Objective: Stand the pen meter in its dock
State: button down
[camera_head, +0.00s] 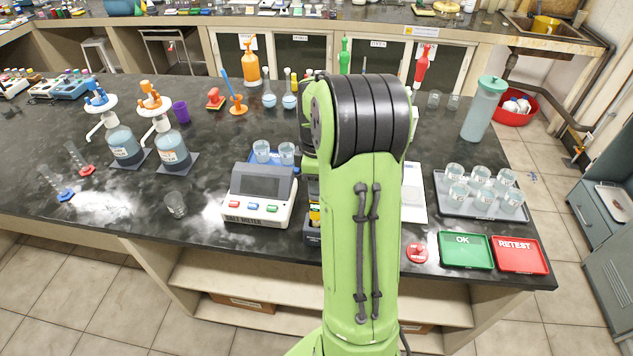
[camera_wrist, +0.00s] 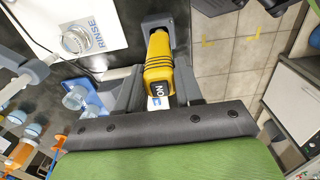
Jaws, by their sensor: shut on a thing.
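In the head view, a strip of yellow (camera_head: 314,215) shows above the dark dock (camera_head: 312,236), just left of my green arm. My arm hides my gripper and most of the pen meter there.
The salt meter (camera_head: 259,195) stands close left of the dock, with a blue tray of cups behind it. At right are a cup tray (camera_head: 483,212), a red button (camera_head: 417,253), and green OK (camera_head: 465,251) and red RETEST (camera_head: 519,255) trays. The bench's front edge is close.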

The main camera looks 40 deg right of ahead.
jog(key=shift+f+b, duration=1.95)
jog(key=shift+f, duration=0.85)
jog(key=c, duration=0.7)
grip_release()
jog(key=shift+o, duration=0.5)
jog(key=o, duration=0.4)
jog(key=shift+o, duration=0.2)
